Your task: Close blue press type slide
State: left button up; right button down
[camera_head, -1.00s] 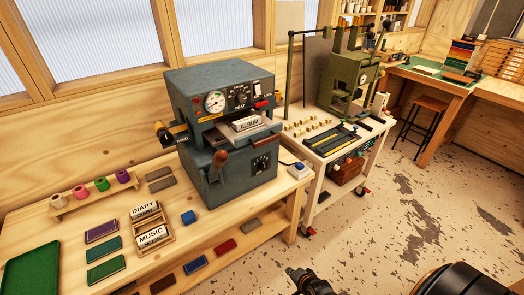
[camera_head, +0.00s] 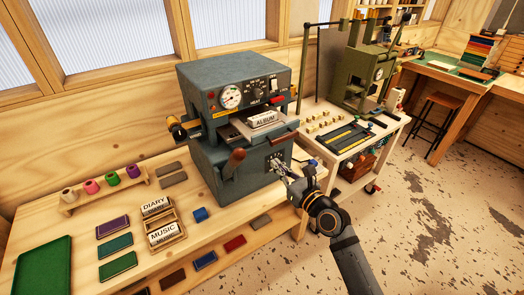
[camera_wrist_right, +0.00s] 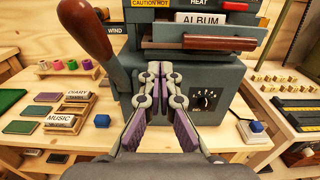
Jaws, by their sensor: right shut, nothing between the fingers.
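The blue-grey press (camera_head: 232,80) stands on the wooden bench. Its type slide (camera_head: 238,132) sticks out at the front, carrying a block lettered ALBUM (camera_head: 264,120) and a reddish wooden handle (camera_head: 285,137). The slide's handle also shows in the wrist view (camera_wrist_right: 220,43), at upper right, with the ALBUM block (camera_wrist_right: 200,18) above it. My right gripper (camera_head: 277,162) is shut and empty, in front of the press's lower face near the dial. In the wrist view its fingertips (camera_wrist_right: 160,70) appear lower and to the left of the handle's middle. My left gripper is out of view.
The press's dark red lever (camera_wrist_right: 85,30) rises left of my right gripper. DIARY and MUSIC blocks (camera_head: 162,235) and a blue block (camera_head: 200,214) lie on the bench. A green press (camera_head: 358,75) stands on a cart at right.

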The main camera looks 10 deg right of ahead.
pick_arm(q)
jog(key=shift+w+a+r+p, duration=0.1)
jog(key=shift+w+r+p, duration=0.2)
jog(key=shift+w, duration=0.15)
pick_arm(e)
jog(key=x, duration=0.9)
jog(key=shift+w+a, duration=0.15)
jog(key=shift+w, duration=0.1)
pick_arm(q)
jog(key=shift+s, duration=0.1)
